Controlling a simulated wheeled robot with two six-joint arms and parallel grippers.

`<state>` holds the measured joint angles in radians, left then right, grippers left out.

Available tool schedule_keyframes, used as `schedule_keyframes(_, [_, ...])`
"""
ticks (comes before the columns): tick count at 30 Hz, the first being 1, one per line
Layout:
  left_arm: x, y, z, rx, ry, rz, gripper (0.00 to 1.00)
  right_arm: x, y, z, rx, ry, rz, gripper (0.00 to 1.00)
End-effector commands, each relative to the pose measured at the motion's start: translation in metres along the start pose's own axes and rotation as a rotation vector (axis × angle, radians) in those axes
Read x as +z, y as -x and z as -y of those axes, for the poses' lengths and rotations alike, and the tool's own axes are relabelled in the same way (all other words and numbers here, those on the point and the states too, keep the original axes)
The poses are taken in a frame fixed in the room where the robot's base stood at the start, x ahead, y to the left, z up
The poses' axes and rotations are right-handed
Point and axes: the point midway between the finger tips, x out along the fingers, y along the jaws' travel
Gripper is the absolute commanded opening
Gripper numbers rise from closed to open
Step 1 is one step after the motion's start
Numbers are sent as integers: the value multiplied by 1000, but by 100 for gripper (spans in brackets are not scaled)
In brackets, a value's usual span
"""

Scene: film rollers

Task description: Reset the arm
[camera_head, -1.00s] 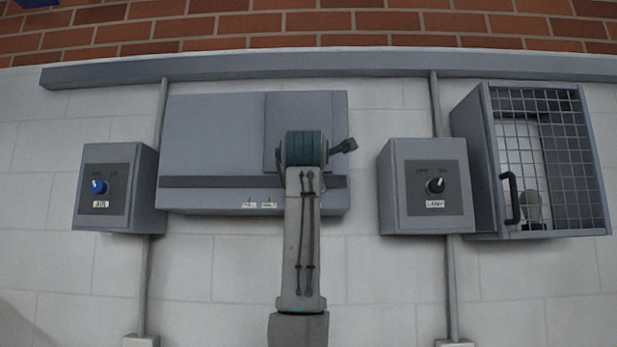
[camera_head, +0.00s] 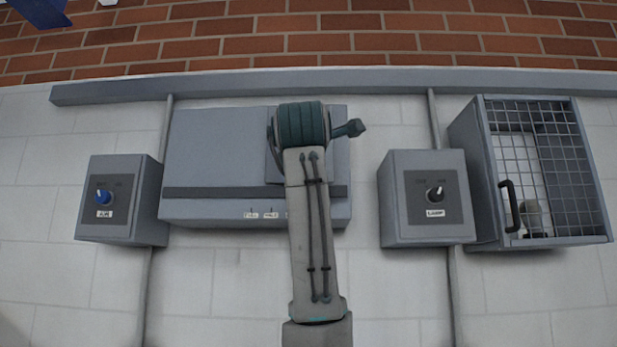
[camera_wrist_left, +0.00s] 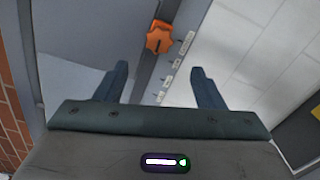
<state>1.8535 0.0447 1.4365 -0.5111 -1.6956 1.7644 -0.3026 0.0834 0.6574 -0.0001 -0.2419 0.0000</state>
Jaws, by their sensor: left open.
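My arm (camera_head: 315,235) rises from the bottom middle of the head view in front of a grey wall panel (camera_head: 215,150). A teal joint (camera_head: 302,125) is at its top. My left gripper's fingers cannot be made out there. In the left wrist view my left gripper (camera_wrist_left: 160,80) is open, with nothing between its two dark fingers. An orange knob (camera_wrist_left: 159,37) shows beyond the fingers, above the middle of the gap, near a dark slot and small white labels. In the head view the arm hides the knob.
A grey box with a blue knob (camera_head: 103,197) is left of the panel. A box labelled LAMP (camera_head: 435,213) is to the right, beside a mesh-fronted cabinet (camera_head: 555,160) with a dark handle (camera_head: 510,205). A grey rail (camera_head: 400,80) runs above.

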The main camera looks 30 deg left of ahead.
Motion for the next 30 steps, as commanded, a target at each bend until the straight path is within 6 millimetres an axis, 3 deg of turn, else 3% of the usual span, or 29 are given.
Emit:
schedule_keyframes(12, [0, -1, 0, 0, -1, 0, 63, 6, 0, 0, 0, 0, 9, 36])
schedule_keyframes(16, [3, -13, 20, -20, -40, 0, 63, 6, 0, 1, -1, 0, 9, 36])
schedule_keyframes(20, [8, -43, 79, -72, -155, 9, 63, 6, 0, 3, -3, -1, 10, 36])
schedule_keyframes(24, [9, -77, 168, -149, -331, 31, 63, 7, 0, 4, -5, -2, 11, 36])
schedule_keyframes(30, [-3, -105, 298, -258, -582, 82, 63, 6, 0, 5, -5, -2, 10, 36])
